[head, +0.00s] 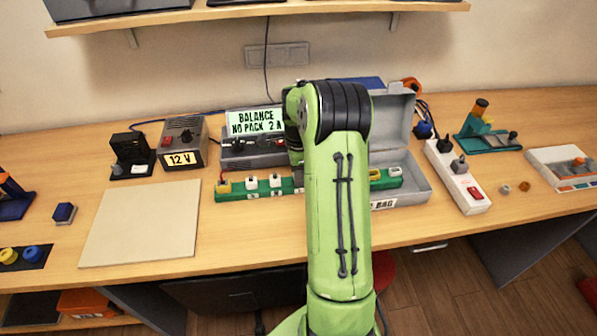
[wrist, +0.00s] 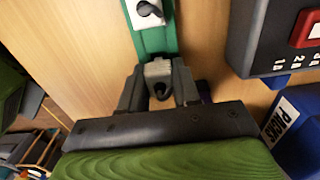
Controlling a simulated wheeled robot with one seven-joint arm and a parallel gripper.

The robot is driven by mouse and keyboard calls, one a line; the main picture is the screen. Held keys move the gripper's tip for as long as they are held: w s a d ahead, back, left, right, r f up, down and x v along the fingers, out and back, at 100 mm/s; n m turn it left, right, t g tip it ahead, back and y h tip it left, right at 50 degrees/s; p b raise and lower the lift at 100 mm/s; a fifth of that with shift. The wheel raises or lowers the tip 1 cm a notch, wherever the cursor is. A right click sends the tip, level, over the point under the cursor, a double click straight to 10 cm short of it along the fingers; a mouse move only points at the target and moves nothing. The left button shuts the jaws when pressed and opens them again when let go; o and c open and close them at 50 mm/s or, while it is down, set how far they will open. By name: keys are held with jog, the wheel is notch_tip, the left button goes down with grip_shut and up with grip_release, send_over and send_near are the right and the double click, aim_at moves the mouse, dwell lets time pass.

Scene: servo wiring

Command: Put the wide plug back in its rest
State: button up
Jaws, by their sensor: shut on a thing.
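My gripper (wrist: 158,84) is shut on a pale grey plug (wrist: 158,70), which sits between the fingertips at the end of a green rail (wrist: 157,38). I cannot tell whether the plug is seated in the rail or just above it. A white plug (wrist: 145,14) with a dark cable stands further along the rail. In the head view the green rail (head: 232,190) runs across the table with several white plugs (head: 251,183) on it. My arm hides its middle and my gripper there. I cannot tell which part is the rest.
A grey device with a red switch (wrist: 311,27) and a blue box (wrist: 298,118) stand close to the right of my gripper in the wrist view. The balance charger (head: 255,122) and open grey case (head: 412,190) flank my arm. A bare board (head: 142,222) lies left.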

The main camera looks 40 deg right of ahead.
jog(key=shift+f, duration=0.4)
jog(key=o, duration=1.1)
jog(key=shift+r, duration=0.1)
notch_tip(320, 180, up, 16)
jog(key=p, duration=0.3)
